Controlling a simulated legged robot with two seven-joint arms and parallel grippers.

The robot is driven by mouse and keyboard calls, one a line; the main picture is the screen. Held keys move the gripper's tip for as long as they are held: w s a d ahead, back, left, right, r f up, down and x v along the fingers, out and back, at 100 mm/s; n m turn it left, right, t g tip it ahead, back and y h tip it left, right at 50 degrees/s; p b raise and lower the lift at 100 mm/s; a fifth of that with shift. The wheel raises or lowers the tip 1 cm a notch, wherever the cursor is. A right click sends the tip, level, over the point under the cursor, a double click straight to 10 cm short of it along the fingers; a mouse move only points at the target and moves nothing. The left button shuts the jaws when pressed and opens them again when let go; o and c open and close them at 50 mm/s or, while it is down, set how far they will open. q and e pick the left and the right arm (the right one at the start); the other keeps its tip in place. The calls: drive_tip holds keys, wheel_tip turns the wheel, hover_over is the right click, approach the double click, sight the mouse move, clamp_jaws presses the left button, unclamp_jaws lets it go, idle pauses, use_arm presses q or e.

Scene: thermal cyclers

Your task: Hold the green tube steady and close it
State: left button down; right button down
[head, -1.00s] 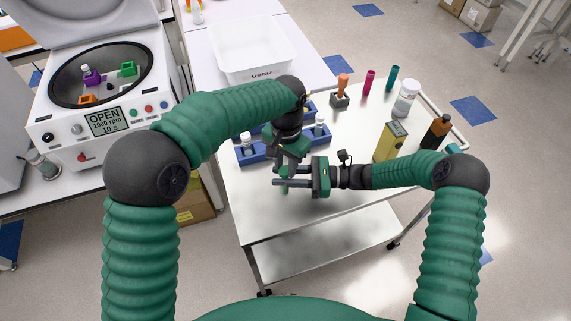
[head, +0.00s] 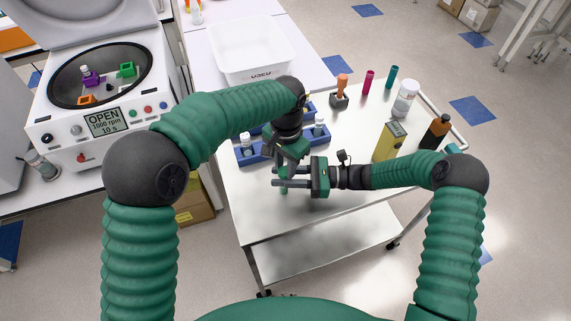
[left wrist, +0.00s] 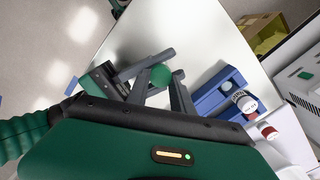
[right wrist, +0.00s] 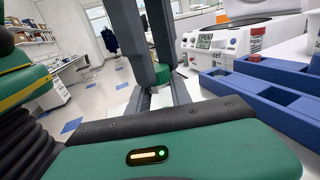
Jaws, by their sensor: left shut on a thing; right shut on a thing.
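The green tube (head: 284,190) shows as a small green piece below the fingers of my right gripper, above the front left of the steel cart. My right gripper (head: 278,177) reaches in from the right, level, and is shut on the tube's body. My left gripper (left wrist: 161,88) points down from above and is shut on the round green cap (left wrist: 161,75). In the right wrist view, the cap (right wrist: 163,73) shows at the ends of the left fingers, just above my right fingers. The fingers hide most of the tube, so I cannot tell how cap and body meet.
Blue racks (head: 252,153) with white-capped vials stand just behind the grippers. A yellow box (head: 390,143), a brown bottle (head: 437,132) and a white jar (head: 405,98) stand at the cart's right. The cart's front surface (head: 330,215) is clear. An open centrifuge (head: 100,75) stands left.

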use_arm(q)
drive_tip(key=shift+s+a+f, duration=0.1)
drive_tip(key=shift+a, duration=0.05)
use_arm(e)
drive_tip(key=shift+w+d, duration=0.15)
use_arm(q)
drive_tip(key=c, duration=1.1)
unclamp_jaws()
drive_tip(key=shift+r, duration=2.35)
drive_tip(key=shift+c, duration=0.4)
